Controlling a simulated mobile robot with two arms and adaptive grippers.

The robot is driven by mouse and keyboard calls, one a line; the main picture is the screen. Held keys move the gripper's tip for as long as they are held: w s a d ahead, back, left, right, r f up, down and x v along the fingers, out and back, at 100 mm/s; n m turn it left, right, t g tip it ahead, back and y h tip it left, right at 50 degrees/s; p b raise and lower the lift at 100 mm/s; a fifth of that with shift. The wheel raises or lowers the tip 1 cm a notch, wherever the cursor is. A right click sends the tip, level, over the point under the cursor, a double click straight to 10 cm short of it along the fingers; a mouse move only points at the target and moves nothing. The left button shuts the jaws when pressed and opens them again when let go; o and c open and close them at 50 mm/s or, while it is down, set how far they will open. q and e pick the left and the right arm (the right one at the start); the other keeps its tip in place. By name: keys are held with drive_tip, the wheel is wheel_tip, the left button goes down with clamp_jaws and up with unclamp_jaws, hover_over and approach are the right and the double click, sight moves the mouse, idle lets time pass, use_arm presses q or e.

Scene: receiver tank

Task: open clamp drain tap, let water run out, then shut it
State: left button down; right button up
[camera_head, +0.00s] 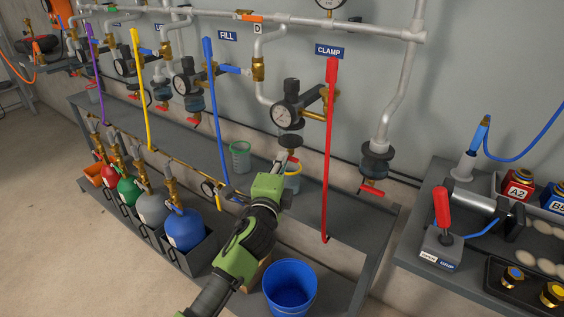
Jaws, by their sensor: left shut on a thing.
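The clamp drain tap (293,157) is a small tap with a red handle. It hangs under the gauge unit (286,116) left of the CLAMP sign (329,51). My left gripper (284,164) reaches up from below and is shut on the tap's handle. The gripper hides part of the tap, so I cannot tell whether the tap is open or shut. A pale cup with a yellow rim (294,183) is below the tap, partly behind the gripper. I see no running water. My right gripper is out of view.
A tall red lever (329,150) stands close right of the tap. A blue bucket (290,289) is below in front, and a green cup (240,157) stands on the shelf to the left. Gas bottles, one blue (184,229), line the lower left. A tool bench (420,215) is at right.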

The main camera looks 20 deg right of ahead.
use_arm(q)
drive_tip(key=shift+w+a+r, duration=0.15)
drive_tip(key=shift+r, duration=0.15)
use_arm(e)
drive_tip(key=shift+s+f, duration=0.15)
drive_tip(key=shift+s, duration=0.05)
use_arm(q)
drive_tip(key=c, duration=2.2)
unclamp_jaws()
drive_tip(key=shift+f, duration=0.1)
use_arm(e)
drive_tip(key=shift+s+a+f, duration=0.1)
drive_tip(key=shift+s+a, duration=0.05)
use_arm(q)
drive_tip(key=v, duration=0.8)
drive_tip(key=shift+f, duration=0.1)
